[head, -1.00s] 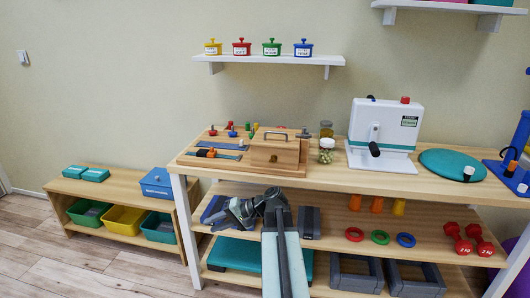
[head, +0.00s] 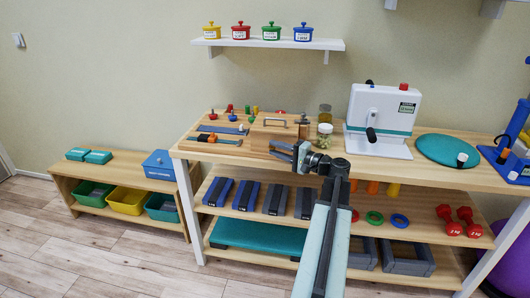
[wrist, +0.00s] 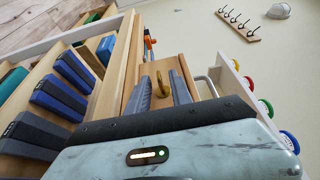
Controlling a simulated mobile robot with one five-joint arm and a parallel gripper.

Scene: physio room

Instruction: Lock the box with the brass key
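The wooden box (head: 262,137) with a grey top handle stands on the board on the top shelf. My gripper (head: 282,151) is at the front right of this box in the head view. In the wrist view the fingers of my gripper (wrist: 161,90) are apart. The brass key (wrist: 160,78) shows as a ring-like head between and beyond the fingers, against the wooden box (wrist: 138,88). The gap around the key looks clear. I cannot tell whether its shaft is in a keyhole. In the head view the key is not visible.
A latch board (head: 212,138) lies left of the box. A jar (head: 324,138) and a white press (head: 382,118) stand to the right. Blocks (head: 245,195) fill the shelf below. The wall shelf (head: 270,43) with colored pots hangs above.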

